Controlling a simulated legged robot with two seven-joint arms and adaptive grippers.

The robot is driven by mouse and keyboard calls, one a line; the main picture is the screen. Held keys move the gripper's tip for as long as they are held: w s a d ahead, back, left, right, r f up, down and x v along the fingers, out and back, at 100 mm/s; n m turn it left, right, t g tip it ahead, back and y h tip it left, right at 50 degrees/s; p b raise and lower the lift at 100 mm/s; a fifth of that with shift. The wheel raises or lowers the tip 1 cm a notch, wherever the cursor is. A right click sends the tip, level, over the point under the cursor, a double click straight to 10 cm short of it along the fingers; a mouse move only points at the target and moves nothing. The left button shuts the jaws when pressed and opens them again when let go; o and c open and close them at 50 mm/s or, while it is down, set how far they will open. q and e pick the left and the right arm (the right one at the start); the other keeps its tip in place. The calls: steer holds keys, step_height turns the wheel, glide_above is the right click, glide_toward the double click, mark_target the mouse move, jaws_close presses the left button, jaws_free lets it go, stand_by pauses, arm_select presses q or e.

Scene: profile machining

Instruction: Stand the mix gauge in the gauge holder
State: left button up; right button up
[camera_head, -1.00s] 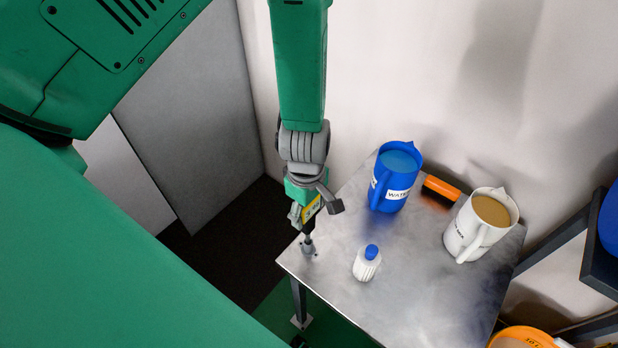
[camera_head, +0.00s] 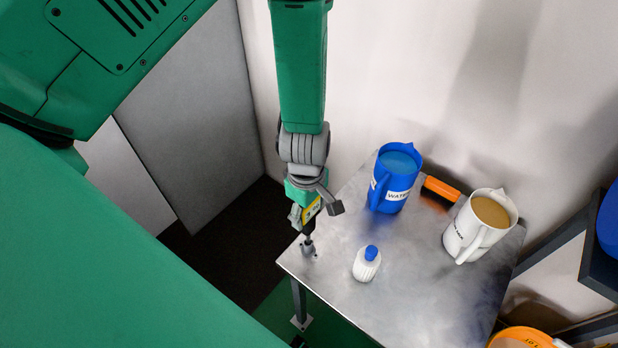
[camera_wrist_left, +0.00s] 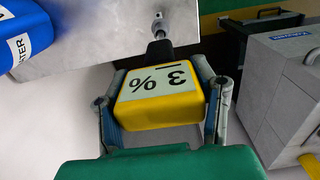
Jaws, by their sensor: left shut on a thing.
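My left gripper (camera_head: 312,212) is shut on the mix gauge (camera_head: 312,209), a yellow block with a black lower end. Its face reads "3 %" in the left wrist view (camera_wrist_left: 160,85), where the gripper's fingers (camera_wrist_left: 160,102) close on both sides of it. The gauge is held over the near left corner of the metal table. The small grey metal gauge holder (camera_head: 308,249) is fixed at that corner. The gauge's black end points at the holder (camera_wrist_left: 160,20) and appears to meet it; how deep it sits I cannot tell. My right gripper is not in view.
On the table (camera_head: 410,290) stand a white bottle with a blue cap (camera_head: 367,264), a blue water jug (camera_head: 396,178) and a white jug of tan liquid (camera_head: 481,224). An orange-handled tool (camera_head: 441,188) lies at the back edge. A wall is behind.

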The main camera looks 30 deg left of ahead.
arm_select(q)
steer(key=o, duration=1.2)
steer(key=shift+r, duration=0.45)
step_height(320, 180, up, 11)
steer(key=shift+a, duration=0.1)
